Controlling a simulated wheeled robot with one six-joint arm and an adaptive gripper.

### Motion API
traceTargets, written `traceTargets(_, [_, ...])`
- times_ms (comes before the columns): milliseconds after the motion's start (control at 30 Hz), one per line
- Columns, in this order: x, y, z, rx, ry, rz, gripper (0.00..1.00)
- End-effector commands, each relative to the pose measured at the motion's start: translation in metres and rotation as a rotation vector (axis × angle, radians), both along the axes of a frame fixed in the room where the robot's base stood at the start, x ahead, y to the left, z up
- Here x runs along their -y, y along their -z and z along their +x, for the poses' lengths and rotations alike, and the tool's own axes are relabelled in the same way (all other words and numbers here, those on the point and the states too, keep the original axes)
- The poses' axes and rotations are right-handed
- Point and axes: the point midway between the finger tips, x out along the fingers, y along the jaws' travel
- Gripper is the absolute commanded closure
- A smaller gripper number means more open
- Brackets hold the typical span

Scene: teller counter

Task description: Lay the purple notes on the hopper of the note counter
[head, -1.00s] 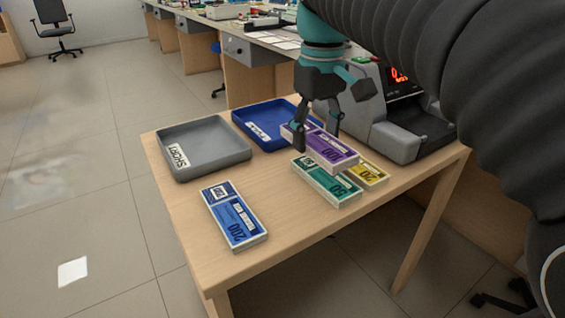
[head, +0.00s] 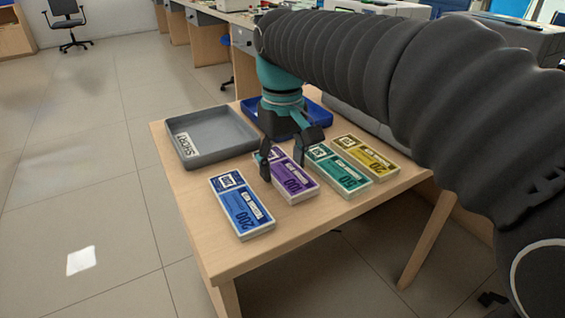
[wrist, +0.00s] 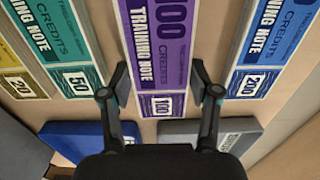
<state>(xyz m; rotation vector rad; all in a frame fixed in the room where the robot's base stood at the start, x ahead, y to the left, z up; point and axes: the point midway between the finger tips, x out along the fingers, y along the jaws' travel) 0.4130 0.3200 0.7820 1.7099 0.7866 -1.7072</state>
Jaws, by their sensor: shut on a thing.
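The purple notes (head: 294,183) are a flat bundle lying between the blue notes and the green notes, seemingly at table level. My gripper (head: 282,163) points down over their far end. In the wrist view my gripper (wrist: 160,93) has one finger on each long side of the purple notes (wrist: 158,45), near the end marked 100, and is shut on them. The note counter (head: 352,119) stands at the back right of the table. My arm covers most of it, and its hopper is hidden.
The blue notes (head: 242,207) lie to the left, the green notes (head: 341,173) and yellow notes (head: 367,157) to the right. A grey tray (head: 217,151) and a blue tray (head: 318,112) stand behind. The table's front strip (head: 230,255) is clear.

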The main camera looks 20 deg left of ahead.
Motion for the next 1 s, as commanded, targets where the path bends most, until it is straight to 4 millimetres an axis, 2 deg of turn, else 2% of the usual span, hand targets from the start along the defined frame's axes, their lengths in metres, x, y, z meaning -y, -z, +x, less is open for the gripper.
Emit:
traceTargets(267, [0.0,0.003,0.0,0.0,0.0,0.0,0.81])
traceTargets(300, [0.0,0.002,0.0,0.0,0.0,0.0,0.33])
traceTargets(400, [0.0,0.002,0.0,0.0,0.0,0.0,0.13])
traceTargets(767, [0.0,-0.001,0.0,0.0,0.0,0.0,0.13])
traceTargets(867, [0.0,-0.009,0.0,0.0,0.0,0.0,0.13])
traceTargets(1000, [0.0,-0.033,0.001,0.002,0.0,0.002,0.13])
